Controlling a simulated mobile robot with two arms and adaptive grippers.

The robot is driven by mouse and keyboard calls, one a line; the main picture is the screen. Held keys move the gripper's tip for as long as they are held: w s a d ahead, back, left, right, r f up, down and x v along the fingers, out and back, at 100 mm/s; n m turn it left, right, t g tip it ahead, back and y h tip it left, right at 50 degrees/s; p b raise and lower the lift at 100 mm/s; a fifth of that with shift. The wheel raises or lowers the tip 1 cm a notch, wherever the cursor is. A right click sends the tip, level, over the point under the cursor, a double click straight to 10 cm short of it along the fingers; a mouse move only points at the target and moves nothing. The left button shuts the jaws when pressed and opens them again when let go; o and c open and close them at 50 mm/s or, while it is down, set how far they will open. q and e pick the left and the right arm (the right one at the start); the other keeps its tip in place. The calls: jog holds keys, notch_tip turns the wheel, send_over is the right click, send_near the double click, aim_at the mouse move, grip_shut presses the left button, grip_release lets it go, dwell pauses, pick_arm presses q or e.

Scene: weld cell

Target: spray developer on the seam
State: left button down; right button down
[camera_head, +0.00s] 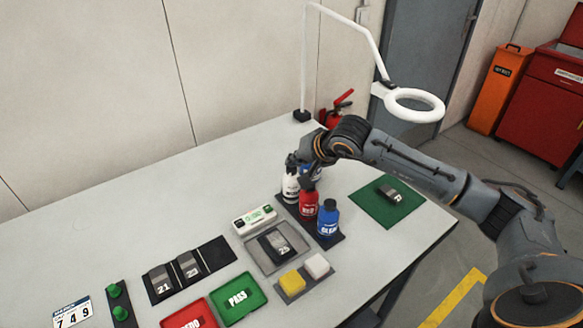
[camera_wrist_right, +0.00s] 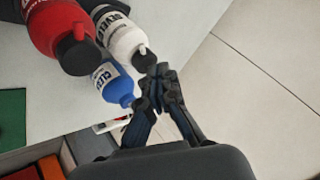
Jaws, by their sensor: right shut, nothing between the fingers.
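The white bottle (camera_head: 290,188), lettered "DEVEL…" in the right wrist view (camera_wrist_right: 122,38), stands at the back of the bottle rack. My right gripper (camera_head: 306,178) is beside its top, shut and empty; in the wrist view its closed fingertips (camera_wrist_right: 157,82) are just to the right of the white bottle's dark cap, and I cannot tell whether they touch. A dark numbered weld piece (camera_head: 274,244) lies in a grey tray (camera_head: 256,254) in front of the rack; its seam is too small to make out. My left gripper is not in view.
A red bottle (camera_head: 308,204) and a blue bottle (camera_head: 328,221) stand in the same rack; another blue one is partly hidden behind. A green mat (camera_head: 370,210) holds another dark piece. Yellow and white blocks (camera_head: 291,282), green and red trays (camera_head: 238,297) and a ring lamp (camera_head: 414,104) are near.

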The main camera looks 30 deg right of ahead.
aim_at(294, 169)
jog(key=shift+f, duration=0.25)
dwell(0.4)
jog(key=shift+r, duration=0.95)
jog(key=shift+r, duration=0.1)
jog(key=shift+r+p, duration=1.3)
jog(key=shift+r, duration=1.15)
jog(key=shift+f, duration=0.1)
